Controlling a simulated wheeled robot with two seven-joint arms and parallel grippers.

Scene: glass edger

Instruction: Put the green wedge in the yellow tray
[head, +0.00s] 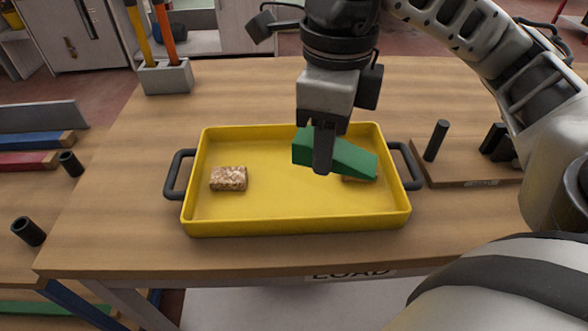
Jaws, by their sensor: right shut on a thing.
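The yellow tray (300,225) sits on the wooden table, with a dark handle at each end. My right gripper (322,160) points down over the tray's right half and is shut on the green wedge (352,158). The wedge appears to be held above the tray floor, its thin end to the right; the exact height is hard to tell. A speckled brown block (228,178) lies in the tray's left part. Another brown piece (360,179) shows partly beneath the wedge, mostly hidden. My left gripper is not in view.
A grey holder (166,78) with yellow and orange handled tools stands at the back left. A wooden board (470,170) with black pegs lies right of the tray. Black cylinders (28,231) are at the left. The table (240,95) behind the tray is clear.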

